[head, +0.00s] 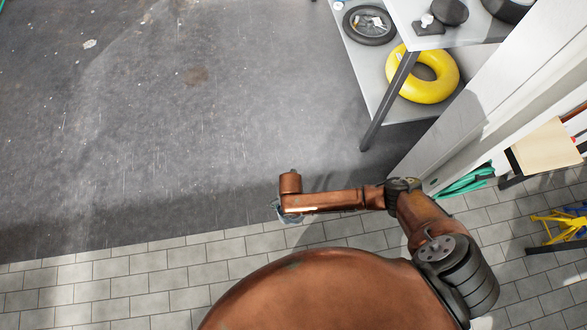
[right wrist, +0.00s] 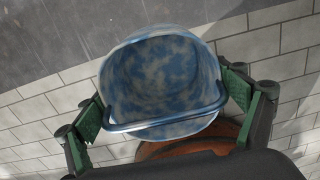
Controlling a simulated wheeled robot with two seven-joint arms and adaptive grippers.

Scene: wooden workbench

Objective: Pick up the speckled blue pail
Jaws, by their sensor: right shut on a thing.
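The speckled blue pail (right wrist: 165,70) fills the middle of the right wrist view, its open mouth facing the camera and its dark blue handle lying across the near side of the rim. My right gripper (right wrist: 168,97) has a green-padded finger on each side of the pail and is shut on it. The floor shows well behind the pail, so it seems held clear of the ground. In the head view only a small bluish edge of the pail (head: 281,213) shows beside my right wrist; my arm hides the rest. My left gripper is not in view.
A shelf unit (head: 372,128) with a yellow ring (head: 423,77) and a wheel (head: 369,25) stands at upper right. A white panel (head: 490,95) and green hose (head: 465,181) are right of my arm. Grey floor (head: 180,130) to the left is clear.

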